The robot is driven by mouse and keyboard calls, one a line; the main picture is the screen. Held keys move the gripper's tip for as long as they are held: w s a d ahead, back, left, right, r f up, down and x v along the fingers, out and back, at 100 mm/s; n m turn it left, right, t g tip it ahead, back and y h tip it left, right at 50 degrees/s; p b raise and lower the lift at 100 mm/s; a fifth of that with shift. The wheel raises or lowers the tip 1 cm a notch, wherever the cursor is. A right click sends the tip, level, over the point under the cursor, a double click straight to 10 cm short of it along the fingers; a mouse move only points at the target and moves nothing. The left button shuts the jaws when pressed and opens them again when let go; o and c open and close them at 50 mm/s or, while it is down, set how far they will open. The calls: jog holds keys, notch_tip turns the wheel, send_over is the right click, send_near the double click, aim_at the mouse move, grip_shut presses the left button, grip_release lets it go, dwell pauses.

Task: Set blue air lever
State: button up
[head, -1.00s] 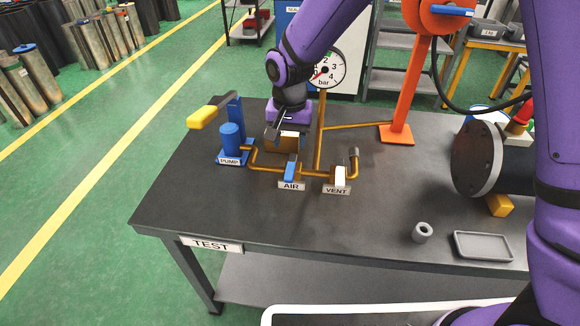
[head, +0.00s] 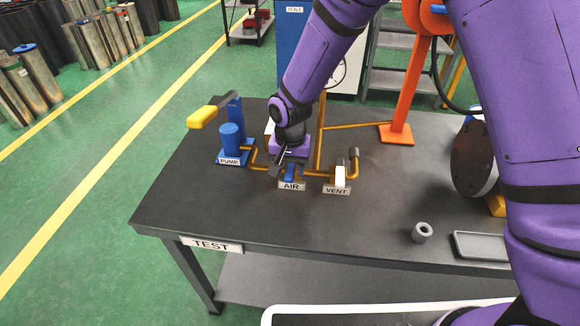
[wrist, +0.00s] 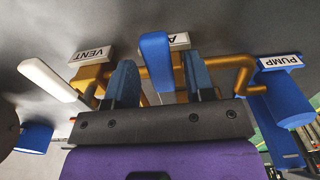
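The blue air lever (head: 290,173) stands on the brass pipe behind the AIR label (head: 291,186). In the wrist view the blue lever (wrist: 156,58) points toward my gripper and lies between its two dark fingers. My gripper (head: 284,163) is at the lever in the head view, partly covering it. In the wrist view my gripper (wrist: 160,85) is open, with a visible gap between the lever and the right finger. Whether the left finger touches the lever is hard to tell.
The white vent lever (head: 340,175) is close on the right, above the VENT label (head: 336,190). The blue pump (head: 231,142) with a yellow handle (head: 202,117) is on the left. A grey ring (head: 422,232) and a tray (head: 482,246) lie at the front right.

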grip_shut()
jog(key=shift+a, duration=0.1)
jog(key=w+a+m, duration=0.5)
jog(key=w+m, duration=0.1)
jog(key=m, duration=1.2)
jog(key=shift+w, duration=0.4)
jog(key=shift+w+r, duration=0.1)
jog(key=shift+o, duration=0.7)
grip_release()
